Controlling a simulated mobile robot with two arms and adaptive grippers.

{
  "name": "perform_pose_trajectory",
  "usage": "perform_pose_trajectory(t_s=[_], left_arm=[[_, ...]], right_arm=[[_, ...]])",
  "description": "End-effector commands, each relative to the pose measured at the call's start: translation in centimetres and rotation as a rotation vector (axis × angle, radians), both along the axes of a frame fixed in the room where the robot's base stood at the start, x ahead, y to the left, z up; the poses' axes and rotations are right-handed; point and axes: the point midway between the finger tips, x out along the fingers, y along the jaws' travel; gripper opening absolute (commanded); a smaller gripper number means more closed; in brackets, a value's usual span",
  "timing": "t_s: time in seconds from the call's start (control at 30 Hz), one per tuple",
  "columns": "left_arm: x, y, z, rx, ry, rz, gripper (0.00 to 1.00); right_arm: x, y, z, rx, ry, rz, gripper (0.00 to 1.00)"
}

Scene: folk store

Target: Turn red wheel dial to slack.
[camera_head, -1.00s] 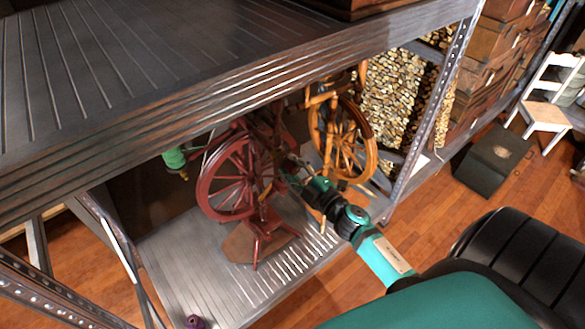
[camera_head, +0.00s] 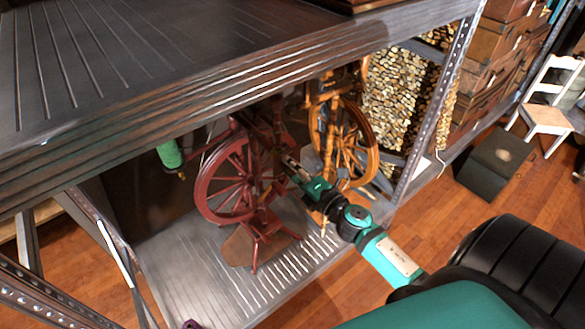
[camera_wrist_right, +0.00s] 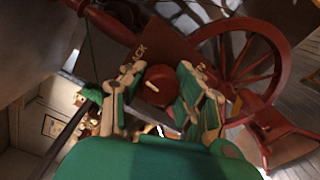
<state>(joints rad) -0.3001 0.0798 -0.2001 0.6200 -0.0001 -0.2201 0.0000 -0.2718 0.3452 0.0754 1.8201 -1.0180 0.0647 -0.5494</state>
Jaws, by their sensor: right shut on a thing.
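The red spinning wheel (camera_head: 226,187) stands upright on the lower metal shelf, and its spoked wheel also shows at the right of the right wrist view (camera_wrist_right: 252,62). Its round red dial (camera_wrist_right: 158,86), with a short pale pointer mark, sits between the fingers of my right gripper (camera_wrist_right: 160,78). Small lettering is printed on the wood beyond each fingertip, too small to read fully. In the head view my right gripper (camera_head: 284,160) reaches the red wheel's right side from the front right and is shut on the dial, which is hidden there. My left gripper is out of view.
An orange-brown spinning wheel (camera_head: 340,140) stands close behind and right of my right gripper. The upper shelf (camera_head: 200,95) overhangs the red wheel. A green spool (camera_head: 170,155) is at the left. A shelf post (camera_head: 432,105) stands right of my arm.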

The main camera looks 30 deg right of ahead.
Motion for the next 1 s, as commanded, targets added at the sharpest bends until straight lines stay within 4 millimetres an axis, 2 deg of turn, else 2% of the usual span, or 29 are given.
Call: perform_pose_trajectory(t_s=[0.3,0.8,0.83,1.0], left_arm=[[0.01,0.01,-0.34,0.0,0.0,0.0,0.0],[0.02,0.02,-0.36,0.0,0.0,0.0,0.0],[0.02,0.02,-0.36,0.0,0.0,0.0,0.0],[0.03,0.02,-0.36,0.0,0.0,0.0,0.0]], right_arm=[[-0.08,0.08,-0.26,-0.101,-0.004,0.002,0.0],[-0.1,0.09,-0.27,-0.117,-0.004,0.002,0.0],[-0.1,0.09,-0.27,-0.117,-0.004,0.002,0.34],[-0.06,0.06,-0.18,-0.116,-0.006,0.001,0.56]])
